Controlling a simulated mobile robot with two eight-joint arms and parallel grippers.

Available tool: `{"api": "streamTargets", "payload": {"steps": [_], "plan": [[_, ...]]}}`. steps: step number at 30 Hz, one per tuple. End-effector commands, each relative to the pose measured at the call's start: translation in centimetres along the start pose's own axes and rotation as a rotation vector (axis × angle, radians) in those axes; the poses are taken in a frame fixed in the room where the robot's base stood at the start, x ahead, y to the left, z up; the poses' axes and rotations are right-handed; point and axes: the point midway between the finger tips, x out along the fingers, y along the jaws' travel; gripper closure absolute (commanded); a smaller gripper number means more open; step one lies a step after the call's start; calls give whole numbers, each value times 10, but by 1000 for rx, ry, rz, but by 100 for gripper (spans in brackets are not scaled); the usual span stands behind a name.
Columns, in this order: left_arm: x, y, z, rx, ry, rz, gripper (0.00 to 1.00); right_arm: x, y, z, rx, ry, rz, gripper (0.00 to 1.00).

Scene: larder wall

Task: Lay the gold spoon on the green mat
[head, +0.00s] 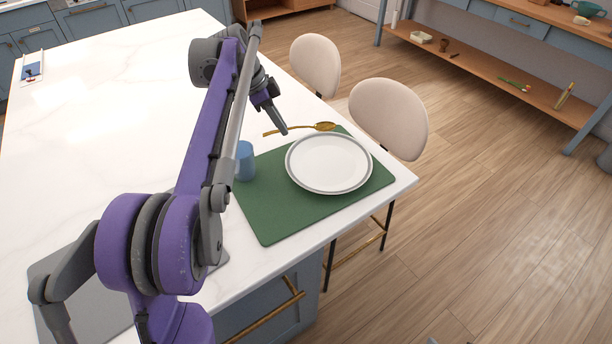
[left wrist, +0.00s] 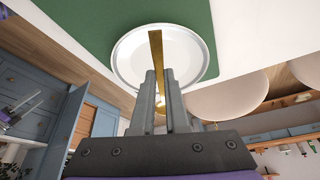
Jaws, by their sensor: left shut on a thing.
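The gold spoon (head: 318,127) shows in the head view by the far edge of the green mat (head: 268,213), its bowl to the right. My left gripper (head: 282,130) is shut on its handle. In the left wrist view the spoon (left wrist: 156,50) sticks out from between the closed fingers of the left gripper (left wrist: 160,85), with the plate behind it. Whether the spoon touches the mat or is held above it, I cannot tell. The green mat (left wrist: 70,25) also shows in the left wrist view. My right gripper is in neither view.
A white plate (head: 328,163) with a grey rim lies on the mat's right part. A blue cup (head: 244,161) stands at the mat's left edge. The white counter (head: 120,110) is broadly clear beyond. Two pale chairs (head: 388,115) (head: 315,65) stand along its right edge.

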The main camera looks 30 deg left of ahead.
Motion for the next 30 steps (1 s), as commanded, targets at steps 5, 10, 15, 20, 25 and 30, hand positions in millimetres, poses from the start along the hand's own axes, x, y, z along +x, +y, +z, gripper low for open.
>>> {"api": "streamTargets", "payload": {"steps": [5,10,15,20,25,30], "plan": [[-22,14,13,438,-4,186,100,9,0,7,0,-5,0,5],[-44,30,21,795,-8,333,100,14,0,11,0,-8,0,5],[-57,40,25,997,-10,413,100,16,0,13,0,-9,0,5],[-47,43,32,1054,-10,435,100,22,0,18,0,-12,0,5],[-7,43,49,1055,-10,435,100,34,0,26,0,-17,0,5],[34,43,66,1055,-10,434,100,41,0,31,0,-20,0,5]]}}
